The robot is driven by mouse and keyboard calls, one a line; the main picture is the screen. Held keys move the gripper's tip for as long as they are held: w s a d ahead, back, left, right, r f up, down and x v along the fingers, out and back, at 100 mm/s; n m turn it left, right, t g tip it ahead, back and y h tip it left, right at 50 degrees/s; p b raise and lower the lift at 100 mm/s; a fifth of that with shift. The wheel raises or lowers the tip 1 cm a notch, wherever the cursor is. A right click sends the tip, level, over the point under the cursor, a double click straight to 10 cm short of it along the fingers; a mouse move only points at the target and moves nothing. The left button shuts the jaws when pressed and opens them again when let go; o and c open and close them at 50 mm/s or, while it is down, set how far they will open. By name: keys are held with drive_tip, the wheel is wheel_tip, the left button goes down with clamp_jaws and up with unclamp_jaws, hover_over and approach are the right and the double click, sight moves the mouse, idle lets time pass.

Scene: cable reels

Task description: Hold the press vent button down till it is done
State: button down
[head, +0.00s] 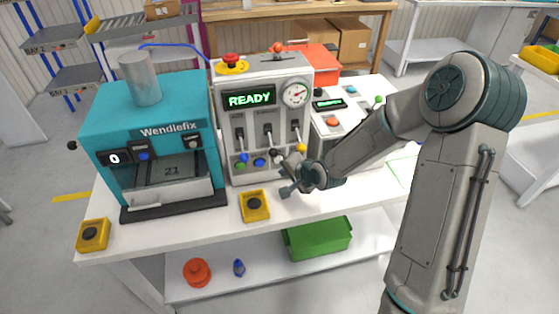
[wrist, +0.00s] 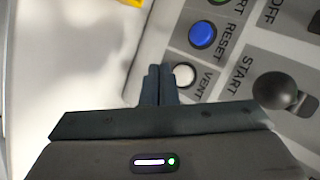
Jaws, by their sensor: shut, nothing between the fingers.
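The vent button is a round white button (wrist: 184,75) beside the word VENT in the wrist view. It sits below the blue reset button (wrist: 202,34) on the grey panel. My gripper (wrist: 159,75) is shut and empty. Its fingertips are just left of the white button in the picture, and I cannot tell whether they touch the panel. In the head view my gripper (head: 287,172) is at the lower right front of the grey press control cabinet (head: 237,72). The vent button is hard to make out there. The green display (head: 249,99) reads READY.
A black ball-ended lever (wrist: 275,91) stands close to the right of the fingers. A teal Wendlefix machine (head: 110,110) is on the left. Yellow button boxes (head: 255,213) stand on the white bench. A smaller control box (head: 340,118) stands to the right.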

drive_tip(key=shift+s+d, duration=0.2)
drive_tip(key=shift+s, duration=0.3)
drive_tip(key=shift+s+d, duration=0.15)
drive_tip(key=shift+s, duration=0.3)
drive_tip(key=s+d+r+n+g+h, duration=0.3)
drive_tip(key=s+d+r+n+h, duration=0.35)
drive_tip(key=s+d+r, duration=0.8)
drive_tip(key=s+r+n+g, duration=0.1)
drive_tip(key=s+r, duration=0.3)
drive_tip(key=s, duration=0.6)
drive_tip(key=shift+s+d+r, duration=0.15)
drive_tip(key=shift+r, duration=0.15)
drive_tip(key=shift+d, duration=0.1)
idle(0.9)
